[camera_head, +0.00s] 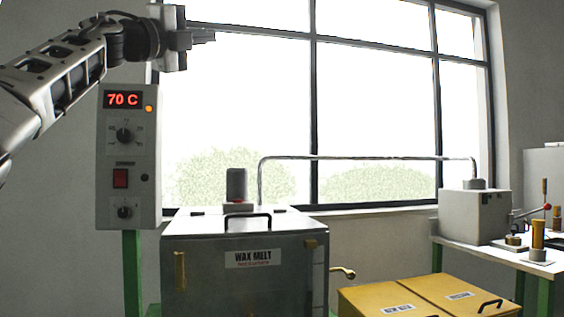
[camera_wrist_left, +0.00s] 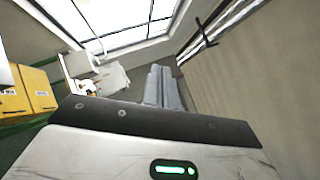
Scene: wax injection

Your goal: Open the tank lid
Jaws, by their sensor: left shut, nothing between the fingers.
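The wax melt tank (camera_head: 215,275) stands at the lower middle of the head view, a dark box with a "WAX MELT" label. Its pale lid (camera_head: 190,224) lies flat on top, closed, with a black handle (camera_head: 248,217) at the front edge. My left gripper (camera_head: 208,37) is high above the tank, up and left of the handle, in front of the window. The tank cannot be made out in the wrist view. My right gripper is in neither view.
A control box (camera_head: 126,190) reading 70 C stands left of the tank. A grey motor (camera_head: 236,185) and a metal pipe (camera_head: 360,157) rise behind the handle. Yellow boxes (camera_head: 421,292) are at lower right. A white machine (camera_head: 472,216) stands on a table beyond.

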